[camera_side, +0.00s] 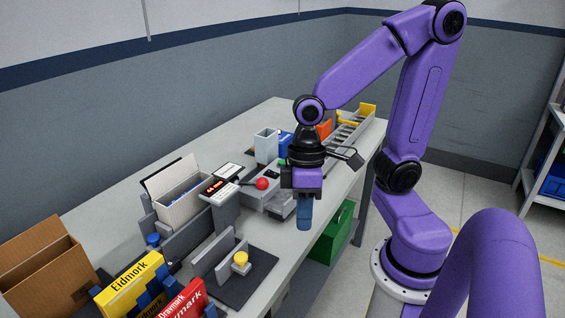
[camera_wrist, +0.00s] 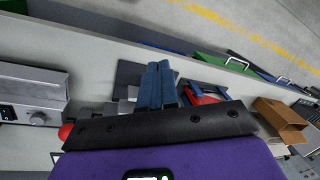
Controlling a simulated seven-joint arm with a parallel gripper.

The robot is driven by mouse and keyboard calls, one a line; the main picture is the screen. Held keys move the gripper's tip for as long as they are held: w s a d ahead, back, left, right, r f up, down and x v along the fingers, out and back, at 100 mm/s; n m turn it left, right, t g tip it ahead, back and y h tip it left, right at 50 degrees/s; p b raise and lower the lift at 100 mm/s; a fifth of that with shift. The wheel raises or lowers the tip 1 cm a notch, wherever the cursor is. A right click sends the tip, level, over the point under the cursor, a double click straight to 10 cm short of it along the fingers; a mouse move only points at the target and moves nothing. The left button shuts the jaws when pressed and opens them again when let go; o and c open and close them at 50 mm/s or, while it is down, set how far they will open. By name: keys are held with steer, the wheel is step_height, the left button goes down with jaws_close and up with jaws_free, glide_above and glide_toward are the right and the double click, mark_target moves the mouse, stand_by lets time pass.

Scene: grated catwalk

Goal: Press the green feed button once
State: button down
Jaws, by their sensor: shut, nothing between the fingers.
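A small green spot (camera_side: 281,162) shows on or just behind the grey machine (camera_side: 256,194) to the left of my wrist in the side view. It may be the green feed button, but it is too small and partly covered to be sure. No green button shows in the wrist view. My gripper (camera_side: 305,213), with blue fingers, points down near the front edge of the table, to the right of the machine's red knob (camera_side: 262,183). In the wrist view my gripper (camera_wrist: 157,85) has its fingers together and empty, touching nothing that I can see.
The grey table (camera_side: 275,112) also holds a white open box (camera_side: 182,208), yellow (camera_side: 130,287) and red (camera_side: 185,303) cartons, and a yellow knob (camera_side: 240,258) on a dark plate. A cardboard box (camera_side: 45,262) stands at left. A green bin (camera_side: 328,245) sits below the table edge.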

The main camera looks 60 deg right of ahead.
steer(key=w+d+m+t+y, duration=0.1)
steer(key=w+d+m+y, duration=0.15)
steer(key=w+m, duration=0.65)
steer(key=m+t+h, duration=0.3)
steer(key=m+t, duration=0.6)
steer(key=m, duration=1.3)
glide_above(285, 162)
steer(key=f, duration=0.1)
steer(key=shift+f, duration=4.45)
steer(key=shift+f, duration=0.4)
